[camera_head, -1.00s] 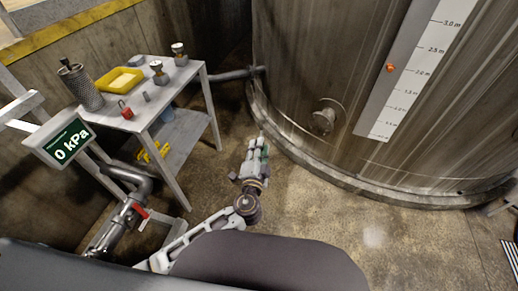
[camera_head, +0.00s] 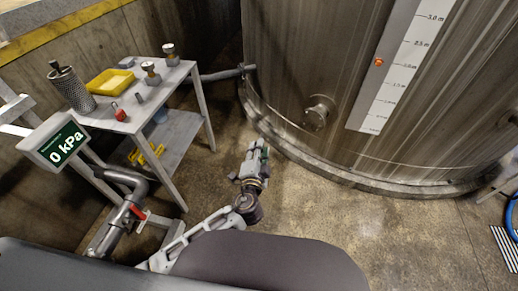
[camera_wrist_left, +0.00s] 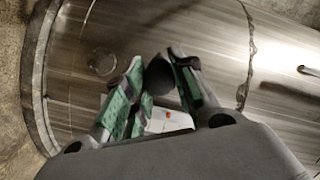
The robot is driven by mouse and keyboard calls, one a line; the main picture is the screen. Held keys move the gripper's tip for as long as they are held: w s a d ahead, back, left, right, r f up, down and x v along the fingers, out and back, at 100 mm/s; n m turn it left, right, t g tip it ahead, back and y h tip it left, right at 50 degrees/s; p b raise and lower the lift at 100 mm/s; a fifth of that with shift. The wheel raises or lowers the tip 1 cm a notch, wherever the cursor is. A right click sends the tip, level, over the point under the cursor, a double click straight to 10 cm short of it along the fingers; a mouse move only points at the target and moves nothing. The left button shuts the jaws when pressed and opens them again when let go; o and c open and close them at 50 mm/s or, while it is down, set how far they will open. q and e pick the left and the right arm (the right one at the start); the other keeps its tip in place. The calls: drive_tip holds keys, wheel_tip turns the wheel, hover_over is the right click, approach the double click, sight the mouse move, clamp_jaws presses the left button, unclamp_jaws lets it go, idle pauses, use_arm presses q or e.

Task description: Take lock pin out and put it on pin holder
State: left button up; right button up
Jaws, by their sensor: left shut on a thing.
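My left gripper (camera_head: 256,155) is low over the concrete floor in the head view, between the table and the tank. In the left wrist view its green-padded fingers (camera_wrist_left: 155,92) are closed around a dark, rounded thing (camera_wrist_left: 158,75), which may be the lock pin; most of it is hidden. In the head view the held thing is too small to make out. I cannot pick out a pin holder with certainty. My right gripper is not in view.
A grey table (camera_head: 160,98) at left carries a yellow tray (camera_head: 110,82), a grey canister (camera_head: 72,89), a red item (camera_head: 119,112) and knobbed pieces. A large steel tank (camera_head: 320,60) stands behind. A pipe with a red handle (camera_head: 138,212) is at lower left.

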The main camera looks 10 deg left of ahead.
use_arm(q)
drive_tip(key=s+a+f+g, duration=0.2)
drive_tip(key=a+f, duration=0.5)
drive_tip(key=a, duration=0.5)
drive_tip(key=w+a+r+m+g+h, duration=0.1)
drive_tip(key=a+r, duration=0.3)
drive_tip(key=a, duration=0.7)
drive_tip(key=w+a+r+g, duration=0.2)
drive_tip(key=a+r, duration=0.1)
drive_tip(key=a, duration=0.7)
drive_tip(key=w+a+r+m+g+h, duration=0.1)
drive_tip(key=w+a+r+m+h, duration=0.15)
drive_tip(key=r, duration=0.45)
drive_tip(key=w+a+r+m+g+h, duration=0.1)
drive_tip(key=w+a+r+m+g, duration=0.15)
drive_tip(key=r, duration=0.45)
drive_tip(key=w+d+r+m+g+h, duration=0.3)
drive_tip(key=w+d+r+m+g, duration=0.1)
drive_tip(key=r, duration=0.4)
drive_tip(key=shift+d+m+g+p, duration=0.35)
drive_tip(key=shift+m+g+p, duration=0.1)
drive_tip(key=shift+m, duration=0.95)
